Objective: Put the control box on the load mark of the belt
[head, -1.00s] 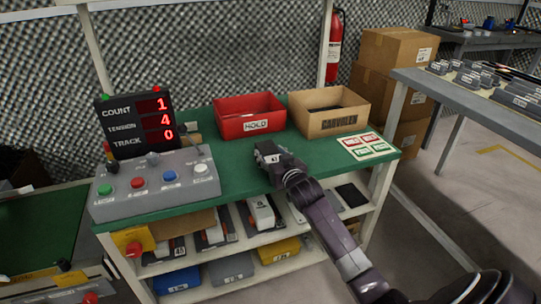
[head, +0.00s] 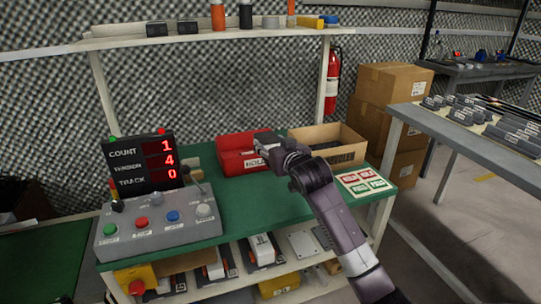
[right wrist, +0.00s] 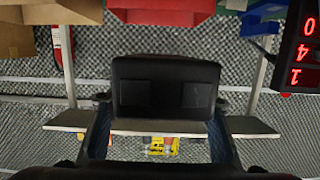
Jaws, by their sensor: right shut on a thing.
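My right gripper (head: 273,147) is shut on a dark box (head: 266,137), which I take to be the control box. It is held in the air in front of the red HOLD bin (head: 232,164), above the green bench top. In the right wrist view the box (right wrist: 165,84) is black with two square patches, between the two fingers. A dark green surface (head: 40,262) at the lower left may be the belt; I cannot make out a load mark on it.
A grey button console (head: 160,240) and a COUNT/TENSION/TRACK display (head: 140,165) stand at the bench's left. A cardboard bin (head: 325,136) and a card with red and green labels (head: 364,182) are at its right. The green bench top (head: 250,205) is clear in the middle.

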